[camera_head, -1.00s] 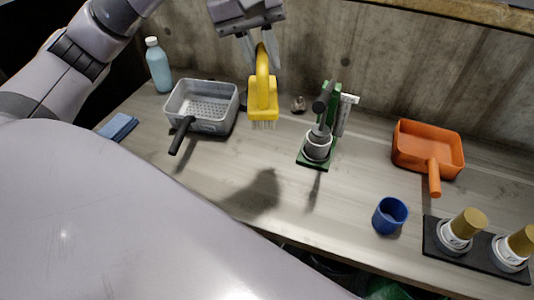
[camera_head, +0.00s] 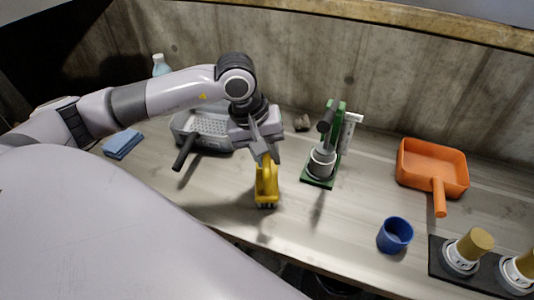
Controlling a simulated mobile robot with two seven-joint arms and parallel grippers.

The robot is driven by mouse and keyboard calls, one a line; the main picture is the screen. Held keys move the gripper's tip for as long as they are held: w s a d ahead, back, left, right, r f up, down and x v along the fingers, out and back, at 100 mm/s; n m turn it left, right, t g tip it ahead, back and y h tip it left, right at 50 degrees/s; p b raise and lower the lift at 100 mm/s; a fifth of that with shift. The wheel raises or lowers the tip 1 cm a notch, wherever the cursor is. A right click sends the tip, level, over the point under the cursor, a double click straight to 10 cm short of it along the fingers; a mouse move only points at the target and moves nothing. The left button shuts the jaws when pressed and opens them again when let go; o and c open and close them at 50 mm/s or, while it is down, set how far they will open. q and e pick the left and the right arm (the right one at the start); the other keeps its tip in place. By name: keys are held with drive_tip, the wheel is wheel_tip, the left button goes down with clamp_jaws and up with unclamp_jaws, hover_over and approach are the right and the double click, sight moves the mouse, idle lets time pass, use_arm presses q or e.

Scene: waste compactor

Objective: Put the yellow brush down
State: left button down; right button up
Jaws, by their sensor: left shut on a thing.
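The yellow brush (camera_head: 267,189) is upright with its bristles down, low over the middle of the workbench or touching it; I cannot tell which. My left gripper (camera_head: 265,160) is shut on the top of its handle, coming down from above. The brush's bristles are small and partly hidden in shadow. My right gripper does not show in this view.
The green press (camera_head: 321,165) stands to the right of the brush. A grey basket (camera_head: 185,127) with a black handle is behind left, partly hidden by my arm. A blue cup (camera_head: 395,236), orange scoop (camera_head: 431,165) and blue cloth (camera_head: 122,143) lie around. Bare bench surrounds the brush.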

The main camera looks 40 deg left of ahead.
use_arm(q)
drive_tip(key=shift+f, duration=0.25)
drive_tip(key=shift+f, duration=0.1)
drive_tip(key=c, duration=1)
unclamp_jaws()
drive_tip(key=shift+o, duration=0.2)
drive_tip(key=shift+r, duration=0.3)
drive_tip(key=v, duration=1.1)
drive_tip(key=shift+s+r+b, duration=0.15)
drive_tip(key=shift+r+b, duration=0.2)
drive_tip(key=shift+r, duration=0.05)
